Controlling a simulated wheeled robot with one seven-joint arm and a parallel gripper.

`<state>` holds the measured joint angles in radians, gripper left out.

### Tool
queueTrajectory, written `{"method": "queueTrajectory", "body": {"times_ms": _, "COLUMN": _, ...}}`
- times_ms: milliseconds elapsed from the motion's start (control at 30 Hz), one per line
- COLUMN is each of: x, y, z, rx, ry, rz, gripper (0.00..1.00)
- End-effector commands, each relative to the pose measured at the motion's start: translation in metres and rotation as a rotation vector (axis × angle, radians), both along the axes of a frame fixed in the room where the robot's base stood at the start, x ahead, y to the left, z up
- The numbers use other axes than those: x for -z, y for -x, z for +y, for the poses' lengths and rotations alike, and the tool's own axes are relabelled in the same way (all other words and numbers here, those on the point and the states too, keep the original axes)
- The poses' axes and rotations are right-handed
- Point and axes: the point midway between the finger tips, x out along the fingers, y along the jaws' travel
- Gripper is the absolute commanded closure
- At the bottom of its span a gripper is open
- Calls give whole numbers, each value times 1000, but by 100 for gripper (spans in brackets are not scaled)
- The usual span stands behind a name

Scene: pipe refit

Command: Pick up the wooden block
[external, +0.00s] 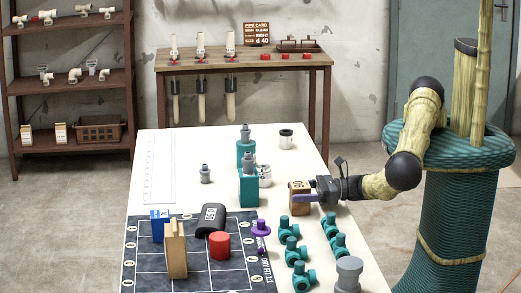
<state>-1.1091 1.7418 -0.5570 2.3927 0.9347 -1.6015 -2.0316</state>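A brown wooden block (299,208) stands upright on the right part of the white table, with dark marks on its upper face. My gripper (302,191) reaches in from the right at the height of the block's upper part. Its fingers lie at the block, one across the near face and the other mostly hidden behind it. I cannot tell whether they press on it. The block's base appears to be at the tabletop. A taller tan wooden-looking piece (176,250) stands on the dark gridded mat (145,276) at the front left.
Several teal pipe fittings (289,229) and a grey fitting (348,272) stand in front of my gripper. A teal block with a grey fitting (249,188) stands to the left. A red cylinder (219,246) and a black item (211,219) are at the mat.

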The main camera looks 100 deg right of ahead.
Motion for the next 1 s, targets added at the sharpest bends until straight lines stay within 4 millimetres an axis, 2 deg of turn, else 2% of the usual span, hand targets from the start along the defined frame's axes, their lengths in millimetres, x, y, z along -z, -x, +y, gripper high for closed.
{"method": "queueTrajectory", "body": {"times_ms": 33, "x": 0, "y": 0, "z": 0, "rx": 0, "ry": 0, "rz": 0, "gripper": 42}}
{"method": "queueTrajectory", "body": {"times_ms": 200, "x": 0, "y": 0, "z": 0, "rx": 0, "ry": 0, "rz": 0, "gripper": 76}}
{"method": "queueTrajectory", "body": {"times_ms": 467, "x": -1, "y": 0, "z": 0, "rx": 0, "ry": 1, "rz": -1, "gripper": 76}}
{"method": "queueTrajectory", "body": {"times_ms": 633, "x": -13, "y": 0, "z": 0, "rx": 0, "ry": 2, "rz": -1, "gripper": 76}}
{"method": "queueTrajectory", "body": {"times_ms": 767, "x": -35, "y": 0, "z": 0, "rx": 1, "ry": 2, "rz": -3, "gripper": 76}}
{"method": "queueTrajectory", "body": {"times_ms": 900, "x": -72, "y": 0, "z": 0, "rx": 0, "ry": 1, "rz": -3, "gripper": 76}}
{"method": "queueTrajectory", "body": {"times_ms": 1000, "x": -89, "y": 0, "z": 0, "rx": -1, "ry": 1, "rz": 0, "gripper": 76}}
